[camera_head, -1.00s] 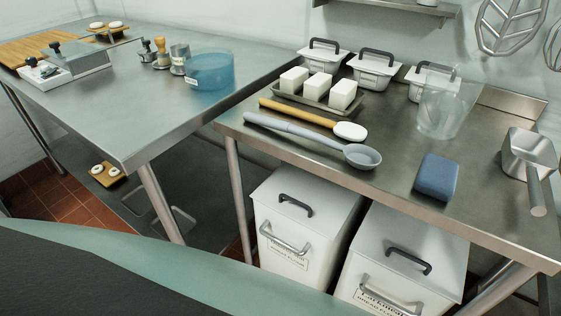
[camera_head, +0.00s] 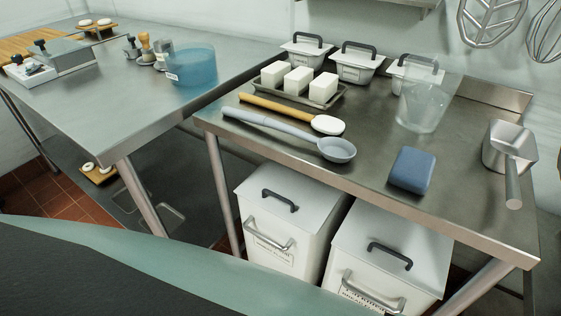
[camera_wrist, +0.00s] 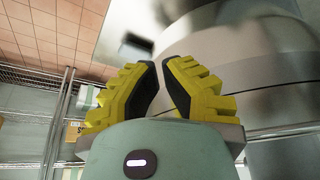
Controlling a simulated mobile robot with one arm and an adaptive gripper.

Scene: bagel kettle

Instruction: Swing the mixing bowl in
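My gripper (camera_wrist: 160,64) shows in the wrist view, with yellow ribbed fingers and black inner pads. A gap shows between the pads and nothing is held there. Beyond the fingertips is a large, blurred, rounded grey metal shape (camera_wrist: 225,65). It may be the mixing bowl or part of its mixer; I cannot tell which. I cannot tell how far the fingertips are from it. The head view shows neither my gripper nor a bowl that I can name as the mixing bowl.
In the head view, a steel table (camera_head: 455,150) holds a ladle (camera_head: 338,149), a blue block (camera_head: 410,170), a clear container (camera_head: 425,108) and a metal scoop (camera_head: 508,150). White bins (camera_head: 290,215) stand below. A second table (camera_head: 110,105) at left has a blue tub (camera_head: 190,68).

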